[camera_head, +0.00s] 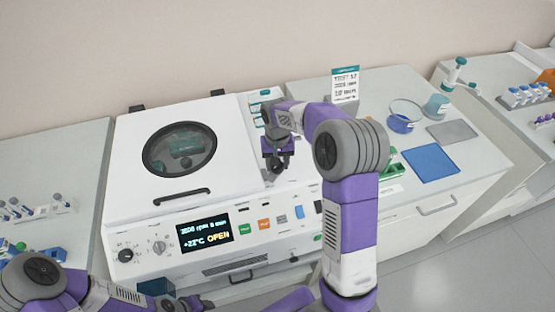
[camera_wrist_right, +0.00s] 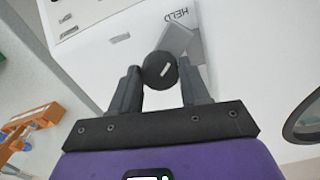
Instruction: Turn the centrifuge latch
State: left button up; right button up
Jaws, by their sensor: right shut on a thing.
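The white centrifuge (camera_head: 235,125) stands on the left bench with its round-windowed lid lying down, and its display (camera_head: 205,233) reads OPEN. My right gripper (camera_head: 278,168) reaches down to the right side of its top. In the right wrist view, the right gripper (camera_wrist_right: 161,75) is shut on the latch (camera_wrist_right: 158,71), a dark round knob with a white mark and a grey arm behind it. The gripper hides the latch in the head view. My left gripper (camera_head: 188,303) is low at the bottom edge of the head view, and its jaws are unclear.
A label stand (camera_head: 345,85), a glass dish (camera_head: 404,116), a blue mat (camera_head: 431,162) and a green rack (camera_head: 394,165) are on the bench to the right. Tube racks stand at far left and far right. My right arm crosses in front of the centrifuge's right end.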

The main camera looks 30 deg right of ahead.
jog(key=m+p, duration=0.2)
jog(key=m, duration=0.3)
jog(key=shift+r, duration=0.1)
jog(key=shift+m+p, duration=0.45)
jog(key=shift+m, duration=1.25)
jog(key=o, duration=1.1)
jog(key=shift+c, duration=0.2)
notch_tip(320, 180, up, 7)
jog(key=shift+r+p, duration=0.2)
jog(key=shift+p, duration=0.45)
